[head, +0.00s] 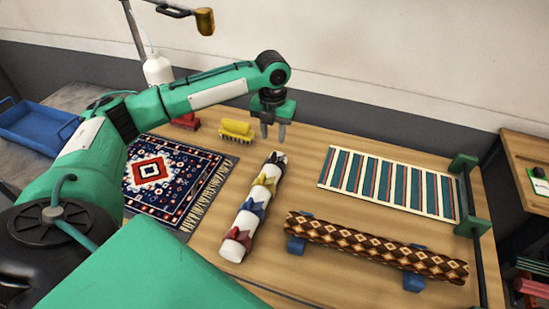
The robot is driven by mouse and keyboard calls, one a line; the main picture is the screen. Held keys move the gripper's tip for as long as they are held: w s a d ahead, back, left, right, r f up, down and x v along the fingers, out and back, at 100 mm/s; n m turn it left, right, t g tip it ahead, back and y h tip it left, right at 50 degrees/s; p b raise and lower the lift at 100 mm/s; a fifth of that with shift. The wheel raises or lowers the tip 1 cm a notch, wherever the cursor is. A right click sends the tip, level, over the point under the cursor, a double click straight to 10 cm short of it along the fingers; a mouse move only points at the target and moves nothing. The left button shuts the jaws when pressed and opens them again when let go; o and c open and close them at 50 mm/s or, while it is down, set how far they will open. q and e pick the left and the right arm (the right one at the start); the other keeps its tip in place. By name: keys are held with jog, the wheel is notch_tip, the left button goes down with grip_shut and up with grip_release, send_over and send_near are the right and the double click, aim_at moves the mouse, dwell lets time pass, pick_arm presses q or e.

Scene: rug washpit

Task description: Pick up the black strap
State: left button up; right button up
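The black strap (277,158) is a small dark band at the far end of a white roll (236,246), which lies on the wooden table. Blue, yellow and red straps (238,236) sit further down the same roll. My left gripper (273,134) points down above and slightly beyond the black strap. Its two fingers are apart with nothing between them. I cannot tell its exact height over the strap. My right gripper is out of view.
A patterned rug (170,180) lies left of the roll. A brown checked roll (375,246) on blue supports and a striped runner (390,184) lie to the right. A yellow brush (236,130) and red object (186,121) are behind. A blue tray (38,125) is far left.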

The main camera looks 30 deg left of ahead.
aim_at(274, 154)
pick_arm(q)
notch_tip(274, 154, down, 3)
jog(key=shift+f, duration=0.2)
jog(key=shift+w+f+p, duration=0.1)
jog(key=shift+f+p, duration=0.4)
jog(key=shift+f, duration=0.1)
notch_tip(274, 154, down, 4)
jog(key=shift+w+f+p, duration=0.15)
jog(key=shift+p, duration=0.45)
grip_shut()
